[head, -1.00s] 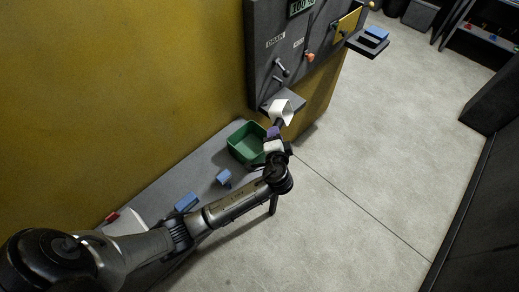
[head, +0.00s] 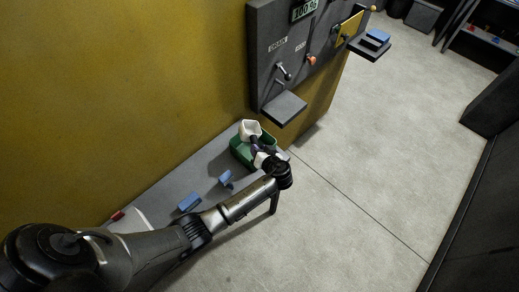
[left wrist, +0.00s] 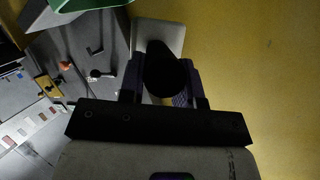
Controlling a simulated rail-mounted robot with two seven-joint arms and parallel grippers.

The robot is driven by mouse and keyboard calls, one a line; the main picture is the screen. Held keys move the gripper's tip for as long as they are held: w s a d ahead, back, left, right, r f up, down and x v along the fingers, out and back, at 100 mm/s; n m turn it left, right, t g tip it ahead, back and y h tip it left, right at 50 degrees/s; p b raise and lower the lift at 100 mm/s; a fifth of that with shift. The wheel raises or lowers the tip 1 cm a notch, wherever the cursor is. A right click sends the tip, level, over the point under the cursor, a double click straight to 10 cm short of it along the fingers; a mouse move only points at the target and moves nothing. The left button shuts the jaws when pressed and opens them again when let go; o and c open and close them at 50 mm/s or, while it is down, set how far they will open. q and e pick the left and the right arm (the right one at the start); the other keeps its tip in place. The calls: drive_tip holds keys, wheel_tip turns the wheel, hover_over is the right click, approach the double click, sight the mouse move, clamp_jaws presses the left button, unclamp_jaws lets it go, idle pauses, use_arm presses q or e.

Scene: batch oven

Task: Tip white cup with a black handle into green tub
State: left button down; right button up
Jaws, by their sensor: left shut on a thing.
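The white cup (head: 250,129) is held over the green tub (head: 240,150), which stands on the grey ledge against the yellow wall. My left gripper (head: 259,147) is shut on the cup's black handle, which also shows between the fingers in the left wrist view (left wrist: 168,72). The white cup body (left wrist: 158,36) is beyond the handle there. The cup looks tilted in the head view; whether anything is in it cannot be told. A green part of the tub (left wrist: 90,12) shows at the top of the left wrist view. The right gripper is not in view.
A dark panel with a drain lever (head: 285,72) and a small grey shelf (head: 284,108) is right of the tub. Blue blocks (head: 189,202) (head: 226,179) lie on the grey ledge (head: 165,190). The floor to the right is clear.

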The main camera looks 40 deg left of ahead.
use_arm(q)
drive_tip(key=n+t+h+b, duration=0.2)
drive_tip(key=n+b, duration=0.1)
drive_tip(key=shift+f, duration=0.15)
wheel_tip(320, 180, up, 3)
drive_tip(key=shift+r+p, duration=0.2)
drive_tip(key=shift+p, duration=0.9)
drive_tip(key=shift+r+p, duration=0.6)
drive_tip(key=shift+r, duration=0.45)
